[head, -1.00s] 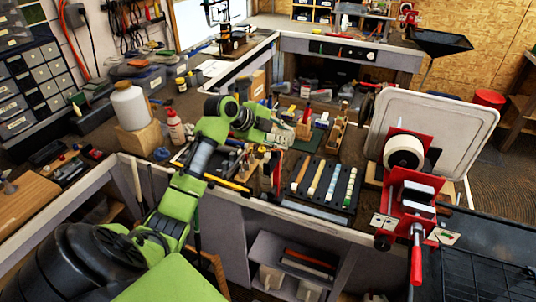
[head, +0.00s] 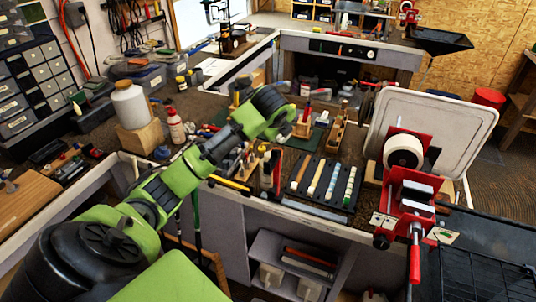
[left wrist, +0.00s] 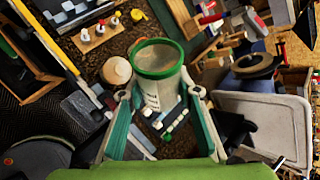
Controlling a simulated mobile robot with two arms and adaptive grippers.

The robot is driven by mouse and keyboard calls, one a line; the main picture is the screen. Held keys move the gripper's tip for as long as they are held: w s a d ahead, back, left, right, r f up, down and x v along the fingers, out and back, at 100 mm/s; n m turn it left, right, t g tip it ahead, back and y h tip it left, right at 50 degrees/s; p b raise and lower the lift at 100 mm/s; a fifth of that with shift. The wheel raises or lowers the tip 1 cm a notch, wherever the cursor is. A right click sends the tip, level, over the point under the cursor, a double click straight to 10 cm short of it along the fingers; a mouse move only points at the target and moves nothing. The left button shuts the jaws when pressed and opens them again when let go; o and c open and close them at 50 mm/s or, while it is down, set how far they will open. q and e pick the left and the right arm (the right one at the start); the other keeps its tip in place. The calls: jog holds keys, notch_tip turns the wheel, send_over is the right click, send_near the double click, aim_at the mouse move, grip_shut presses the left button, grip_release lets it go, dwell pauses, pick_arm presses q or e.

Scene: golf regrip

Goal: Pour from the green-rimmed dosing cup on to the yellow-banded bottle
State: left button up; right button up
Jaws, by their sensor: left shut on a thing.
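The green-rimmed dosing cup (left wrist: 158,75) is a pale, marked cup held between the fingers of my left gripper (left wrist: 163,100) in the left wrist view. Its green mouth faces the camera, and the inside looks greyish; I cannot tell the contents. In the head view my left wrist hides the fingers and the cup. I cannot pick out the yellow-banded bottle for certain; a small dark bottle with yellow (head: 181,83) stands at the back left of the bench, away from my arm. My right gripper is not in view.
A red-and-white bottle (head: 175,125) and a large white jug (head: 130,103) stand left of my arm. A dark tray of strips (head: 327,186) lies to the right. A red vise (head: 410,195) stands at the bench's right, before an upright pale tray (head: 440,125).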

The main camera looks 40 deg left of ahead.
pick_arm(q)
jog(key=shift+a+r+m+y, duration=0.1)
jog(key=shift+r+m+y, duration=0.2)
jog(key=shift+r+y, duration=0.25)
jog(key=shift+f, duration=0.1)
jog(key=shift+s+a+y, duration=0.1)
jog(key=shift+a+y, duration=0.05)
jog(key=shift+y, duration=0.2)
jog(key=shift+a+m+g+y, duration=0.15)
jog(key=shift+m+g+y, duration=0.15)
jog(key=shift+s+a+r+m+y, duration=0.15)
jog(key=shift+a+m+y, duration=0.1)
jog(key=shift+y, duration=0.3)
jog(key=shift+w+a+r+m+y, duration=0.15)
jog(key=shift+m+y, duration=0.1)
jog(key=shift+y, duration=0.3)
jog(key=shift+s, duration=0.15)
jog(key=shift+a, duration=0.1)
jog(key=shift+s+a+m+y, duration=0.2)
jog(key=shift+a+m+y, duration=0.2)
jog(key=shift+y, duration=0.3)
jog(key=shift+a+m+g+y, duration=0.3)
jog(key=shift+m+y, duration=0.2)
jog(key=shift+y, duration=0.4)
